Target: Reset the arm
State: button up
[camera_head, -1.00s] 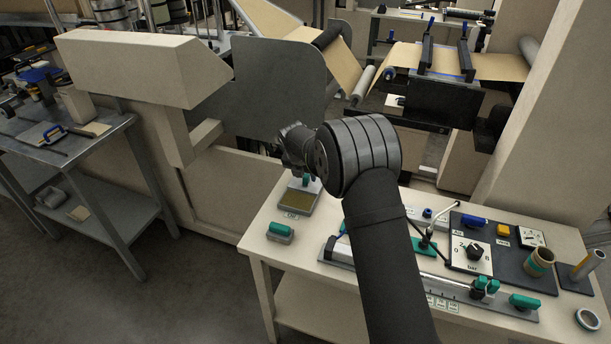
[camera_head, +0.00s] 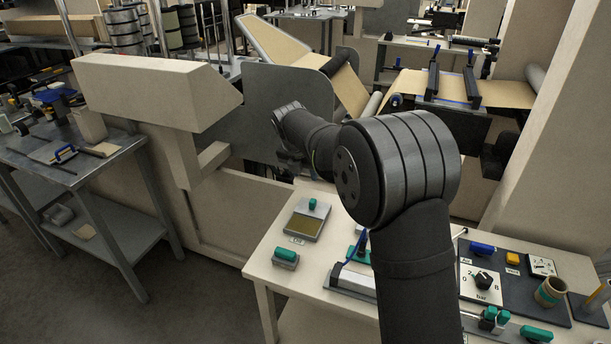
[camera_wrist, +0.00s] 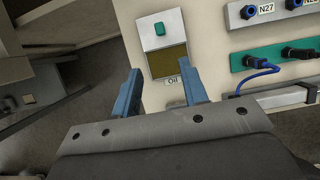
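My arm (camera_head: 405,190) rises from the bottom of the head view and bends left at the elbow, above the bench. Its wrist end is left of the elbow, and my gripper's fingers cannot be made out there. In the wrist view my gripper (camera_wrist: 160,72) shows two blue fingers standing well apart, with nothing between them. They point toward the oil pad tray (camera_wrist: 167,62) with the green knob, which lies on the bench beyond the fingertips. The same tray is in the head view (camera_head: 308,220).
The cream bench (camera_head: 268,262) carries a green-topped block (camera_head: 285,257), a pressure dial panel (camera_head: 481,284) and a cardboard core (camera_head: 549,291). The cream machine with kraft web (camera_head: 505,94) stands behind. A metal side table (camera_head: 120,150) is at left, with open floor between.

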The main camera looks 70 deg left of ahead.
aim_at(312, 201)
jog(key=x, duration=1.7)
jog(key=shift+a+f, duration=0.1)
jog(key=shift+f, duration=0.2)
jog(key=shift+s+r, duration=0.1)
